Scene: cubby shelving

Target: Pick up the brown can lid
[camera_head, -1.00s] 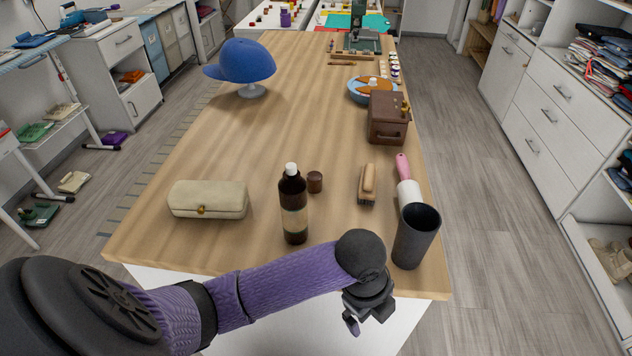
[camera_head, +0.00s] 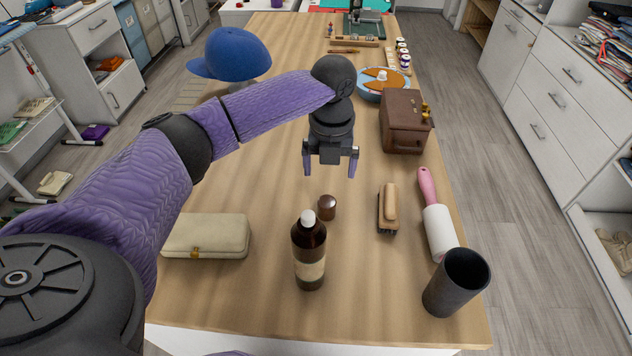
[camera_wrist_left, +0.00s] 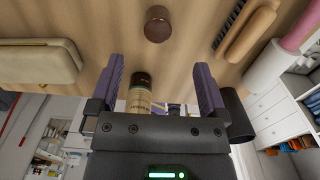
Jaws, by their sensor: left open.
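The brown can lid (camera_head: 327,207) is a small dark brown round piece on the wooden table, just behind the brown bottle with a white cap (camera_head: 309,254). My left gripper (camera_head: 330,170) is open and empty above the table, behind the lid in the head view and apart from it. In the left wrist view the lid (camera_wrist_left: 158,24) shows at the top middle, beyond the open fingers (camera_wrist_left: 165,85), with the bottle (camera_wrist_left: 140,92) showing between them. My right gripper is not in view.
A beige case (camera_head: 206,237) lies left of the bottle. A brown box (camera_head: 405,122) and blue cap (camera_head: 231,55) are farther back.

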